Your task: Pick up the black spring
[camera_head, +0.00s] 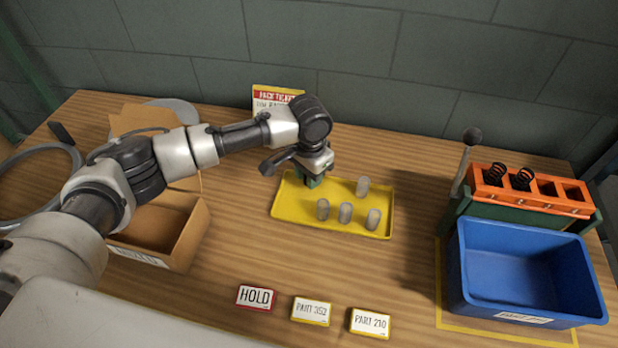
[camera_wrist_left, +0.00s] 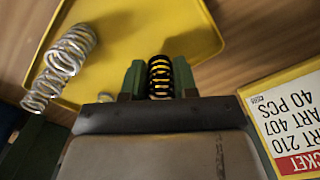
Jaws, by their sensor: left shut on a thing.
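The black spring (camera_wrist_left: 160,77) is between the two green fingers of my left gripper (camera_wrist_left: 158,80) in the left wrist view. The fingers are shut on its sides. In the head view my left gripper (camera_head: 313,181) points down over the back left part of the yellow tray (camera_head: 285,208), and the black spring cannot be made out there. I cannot tell whether the spring touches the tray. My right gripper is in neither view.
Several silver springs (camera_head: 345,212) stand on the tray. An orange rack (camera_head: 488,196) with two black springs (camera_head: 523,179) stands at the right behind a blue bin (camera_head: 520,265). A cardboard box (camera_head: 190,235) is left. Label cards (camera_head: 311,311) lie in front.

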